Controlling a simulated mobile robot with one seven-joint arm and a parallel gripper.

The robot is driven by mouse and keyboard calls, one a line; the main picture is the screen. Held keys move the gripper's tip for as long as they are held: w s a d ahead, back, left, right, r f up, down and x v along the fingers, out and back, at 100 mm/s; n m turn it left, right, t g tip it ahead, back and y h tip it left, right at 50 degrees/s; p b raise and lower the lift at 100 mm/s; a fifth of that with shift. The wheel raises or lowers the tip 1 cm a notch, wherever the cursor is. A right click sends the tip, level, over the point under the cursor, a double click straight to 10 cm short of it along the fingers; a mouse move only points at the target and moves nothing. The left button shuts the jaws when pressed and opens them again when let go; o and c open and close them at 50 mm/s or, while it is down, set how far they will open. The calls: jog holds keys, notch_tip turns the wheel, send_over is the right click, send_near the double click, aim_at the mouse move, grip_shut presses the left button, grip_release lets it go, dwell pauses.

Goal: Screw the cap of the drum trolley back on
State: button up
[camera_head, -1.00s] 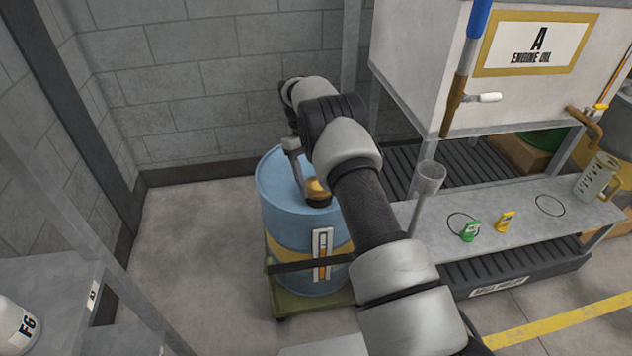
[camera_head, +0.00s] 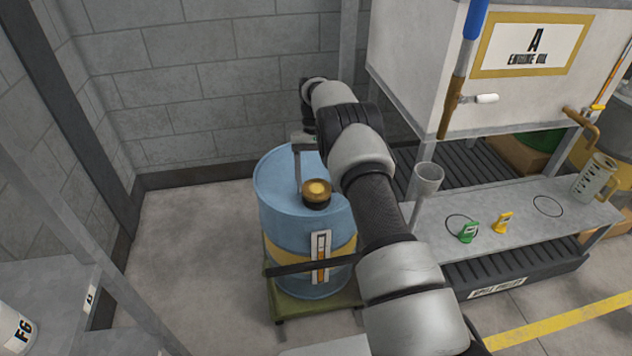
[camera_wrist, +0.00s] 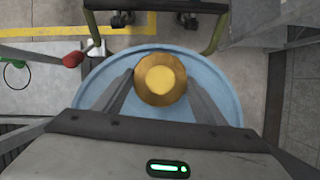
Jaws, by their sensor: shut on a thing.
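The blue drum (camera_head: 285,215) with a yellow band stands upright on its green trolley (camera_head: 288,310) near the wall corner. A brass-coloured cap (camera_head: 317,188) sits over a dark neck on the drum's top; I cannot tell how far its thread is engaged. My gripper (camera_wrist: 160,88) is shut on this cap, with one finger on each side of it in the wrist view (camera_wrist: 160,72). In the head view, a finger reaches down to the cap's left side, and my arm hides the drum's right edge.
A white engine oil tank (camera_head: 535,50) stands at the right. Below it a grey bench (camera_head: 525,215) carries a funnel-like cup (camera_head: 427,178), a green tag (camera_head: 468,231), a yellow tag (camera_head: 503,222) and a jug (camera_head: 596,179). Floor left of the drum is clear.

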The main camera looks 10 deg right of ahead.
jog(key=shift+d+m, duration=0.1)
jog(key=shift+m, duration=0.5)
jog(key=o, duration=1.5)
jog(key=shift+r, duration=0.1)
jog(key=shift+r+p, duration=1.8)
jog(key=shift+r, duration=1.1)
